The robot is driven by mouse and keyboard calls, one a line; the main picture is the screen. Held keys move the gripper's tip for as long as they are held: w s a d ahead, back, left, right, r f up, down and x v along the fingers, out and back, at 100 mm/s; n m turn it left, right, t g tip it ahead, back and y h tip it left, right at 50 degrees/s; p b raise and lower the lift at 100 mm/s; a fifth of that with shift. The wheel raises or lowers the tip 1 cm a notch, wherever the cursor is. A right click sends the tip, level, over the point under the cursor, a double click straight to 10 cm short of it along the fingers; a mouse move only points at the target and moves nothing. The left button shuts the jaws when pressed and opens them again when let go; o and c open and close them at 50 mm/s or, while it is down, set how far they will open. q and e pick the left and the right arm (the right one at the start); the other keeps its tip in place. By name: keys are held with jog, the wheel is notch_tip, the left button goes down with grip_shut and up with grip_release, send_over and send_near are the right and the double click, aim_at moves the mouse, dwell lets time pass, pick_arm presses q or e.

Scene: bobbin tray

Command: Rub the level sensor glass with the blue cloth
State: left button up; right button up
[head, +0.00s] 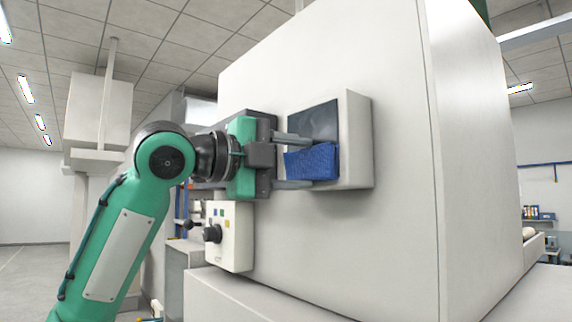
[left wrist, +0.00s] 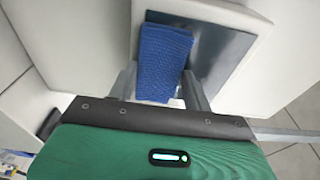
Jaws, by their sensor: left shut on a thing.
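The level sensor glass (head: 318,120) is a dark panel on a white box fixed to the large white machine wall. The blue cloth (head: 311,162) lies flat against the lower part of the glass; in the left wrist view the cloth (left wrist: 163,62) covers part of the grey glass (left wrist: 218,57). My left gripper (head: 298,162) is at the glass, shut on the blue cloth, with one finger above it and one below. Its fingers (left wrist: 165,85) also show on either side of the cloth in the left wrist view. My right gripper is not in view.
The white sensor housing (head: 358,140) sticks out from the machine wall (head: 400,220). A white control box (head: 232,240) with a black knob sits below my left wrist. A pale ledge (head: 260,300) runs along the machine's foot.

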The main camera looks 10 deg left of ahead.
pick_arm(q)
jog(key=shift+s+d, duration=0.4)
jog(key=shift+d, duration=0.25)
jog(key=w+a, duration=0.4)
jog(key=a, duration=0.2)
jog(key=shift+w, duration=0.35)
jog(key=shift+s+a, duration=0.1)
jog(key=shift+s+d+v, duration=0.15)
jog(key=shift+v, duration=1.3)
jog(key=shift+s+d+v, duration=0.15)
jog(key=shift+s+v, duration=0.05)
jog(key=shift+v, duration=1.25)
jog(key=b+v, duration=0.1)
jog(key=v, duration=0.2)
jog(key=shift+s+d, duration=0.15)
jog(key=shift+d, duration=0.05)
